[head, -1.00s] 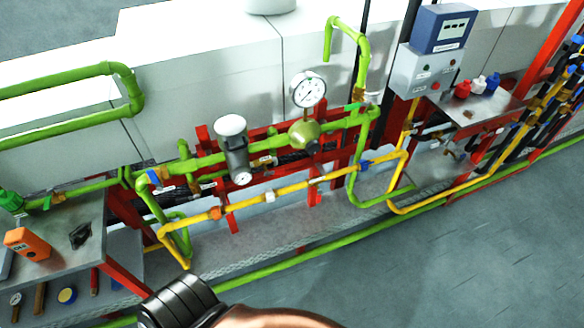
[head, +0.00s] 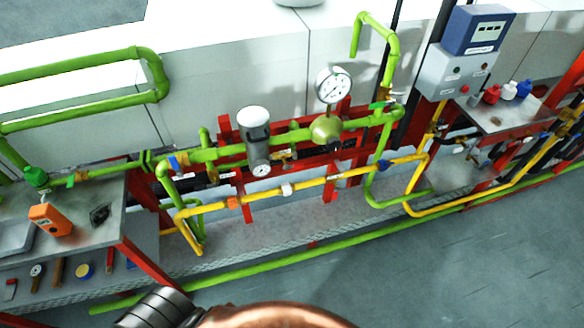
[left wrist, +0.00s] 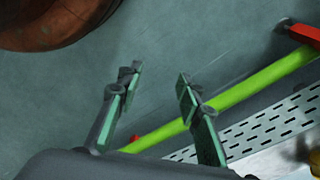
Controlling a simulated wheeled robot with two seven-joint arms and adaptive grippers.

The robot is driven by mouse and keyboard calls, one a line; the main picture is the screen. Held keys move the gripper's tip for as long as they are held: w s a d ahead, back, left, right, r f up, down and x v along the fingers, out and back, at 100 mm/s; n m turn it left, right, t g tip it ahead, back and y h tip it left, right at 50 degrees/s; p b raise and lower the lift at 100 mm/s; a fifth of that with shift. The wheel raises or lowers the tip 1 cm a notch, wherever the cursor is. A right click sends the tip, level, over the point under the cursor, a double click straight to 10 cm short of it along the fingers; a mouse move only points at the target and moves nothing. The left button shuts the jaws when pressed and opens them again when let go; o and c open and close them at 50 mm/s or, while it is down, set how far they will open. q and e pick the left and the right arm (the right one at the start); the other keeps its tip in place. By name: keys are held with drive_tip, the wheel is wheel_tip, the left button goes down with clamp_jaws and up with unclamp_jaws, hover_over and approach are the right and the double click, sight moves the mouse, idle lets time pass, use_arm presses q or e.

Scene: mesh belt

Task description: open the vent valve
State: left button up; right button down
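A green pipe (head: 391,45) rises at the back right of the pipework and hooks over at its top. A small green valve handle (head: 380,105) sits at its foot, to the right of the round gauge (head: 333,85); no label shows which valve is the vent valve. My left gripper (left wrist: 157,80) is open and empty in the left wrist view, fingers apart above the floor, away from any valve. In the head view only part of my arm shows at the bottom, without fingers. My right gripper is not seen.
A metal bench (head: 105,190) with an orange meter (head: 50,219) stands at the left. A yellow pipe (head: 310,184) runs in front of the green line. A low green pipe (head: 270,263) runs along the floor side. The grey floor (head: 480,275) at the front right is clear.

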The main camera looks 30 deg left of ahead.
sight(296, 168)
use_arm(q)
drive_tip(key=w+a+r+t+y, duration=0.1)
drive_tip(key=w+r, duration=0.4)
drive_tip(key=r, duration=0.6)
drive_tip(key=w+a+r+m+t, duration=0.15)
drive_tip(key=w+r, duration=0.25)
drive_tip(key=r, duration=0.7)
drive_tip(key=w+a+r+n+y, duration=0.15)
drive_tip(key=w+r, duration=0.35)
drive_tip(key=r, duration=0.6)
drive_tip(key=w+a+r+m+t+y, duration=0.2)
drive_tip(key=w+r+m+t+y, duration=0.3)
drive_tip(key=w+r, duration=0.7)
drive_tip(key=w+d+r+m+t, duration=0.3)
drive_tip(key=w+r+m, duration=0.2)
drive_tip(key=w+r, duration=0.15)
drive_tip(key=w+d+r+m+t, duration=0.3)
drive_tip(key=w+r+m, duration=0.15)
drive_tip(key=w, duration=0.25)
drive_tip(key=x, duration=0.6)
drive_tip(key=shift+w+r, duration=0.2)
drive_tip(key=shift+w, duration=0.2)
drive_tip(key=shift+w+a+b, duration=0.2)
drive_tip(key=shift+w+b, duration=0.1)
drive_tip(key=shift+w, duration=0.25)
drive_tip(key=shift+c, duration=0.6)
